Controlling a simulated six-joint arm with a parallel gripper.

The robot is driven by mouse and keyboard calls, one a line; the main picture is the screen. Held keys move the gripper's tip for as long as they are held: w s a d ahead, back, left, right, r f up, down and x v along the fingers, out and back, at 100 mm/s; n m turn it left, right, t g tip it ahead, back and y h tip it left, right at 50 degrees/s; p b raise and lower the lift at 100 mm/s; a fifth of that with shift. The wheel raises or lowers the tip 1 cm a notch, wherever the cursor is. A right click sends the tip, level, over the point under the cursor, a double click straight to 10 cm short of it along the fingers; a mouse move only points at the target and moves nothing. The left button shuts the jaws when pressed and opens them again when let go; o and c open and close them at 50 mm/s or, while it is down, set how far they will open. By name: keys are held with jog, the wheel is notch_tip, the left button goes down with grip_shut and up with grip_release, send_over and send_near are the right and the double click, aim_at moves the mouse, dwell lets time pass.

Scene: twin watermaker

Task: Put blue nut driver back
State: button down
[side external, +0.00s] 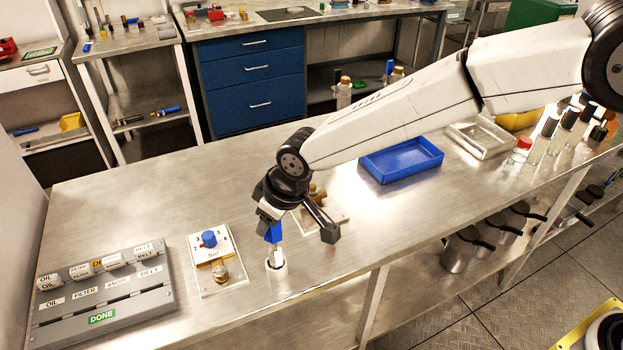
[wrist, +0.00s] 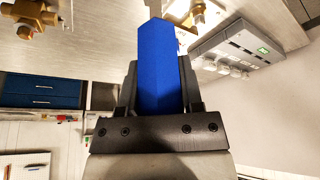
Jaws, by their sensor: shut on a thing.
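My gripper (side external: 268,215) is shut on the blue nut driver (side external: 274,234) near the front edge of the steel bench. The driver is close to upright, with its blue handle in the jaws and its pale shaft downward.
Left of the holder are a plate with a blue knob (side external: 209,239) and a grey labelled panel (side external: 100,290). A brass fitting (side external: 316,193) is behind my gripper. A blue tray (side external: 402,161) and a metal tray (side external: 482,139) stand to the right. Bare bench lies between.

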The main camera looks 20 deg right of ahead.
aim_at(271, 232)
jog(key=shift+w+f, duration=0.15)
jog(key=shift+f, duration=1.65)
jog(key=shift+c, duration=1.2)
grip_release()
jog(key=shift+v, duration=1.1)
jog(key=v, duration=1)
jog(key=shift+a, duration=0.1)
